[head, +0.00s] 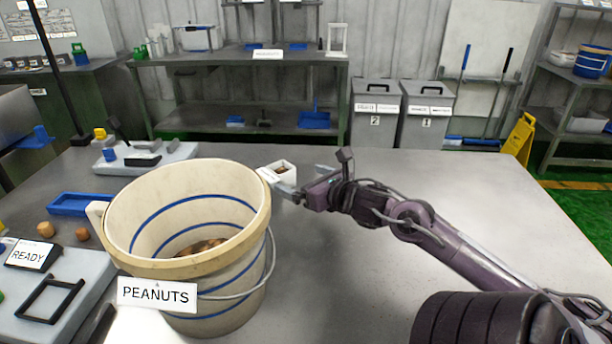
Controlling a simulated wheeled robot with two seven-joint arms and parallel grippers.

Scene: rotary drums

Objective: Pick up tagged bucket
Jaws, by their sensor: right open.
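The tagged bucket (222,290) is cream with blue stripes and stands upright on the table at the left centre. Its white tag (157,293) reads PEANUTS. Some brown contents (203,246) lie at its bottom, and a wire handle (268,272) hangs at its right side. My right gripper (292,190) is open, just right of the bucket's rim, with its fingers towards the rim and a small white container behind. I cannot tell whether it touches the rim. My left gripper is not in view.
A small white container (279,170) stands behind the gripper. A READY sign (27,254) and black frame (50,300) lie on a pale board at left, near a blue tray (82,204). The table (480,210) is clear behind my right arm.

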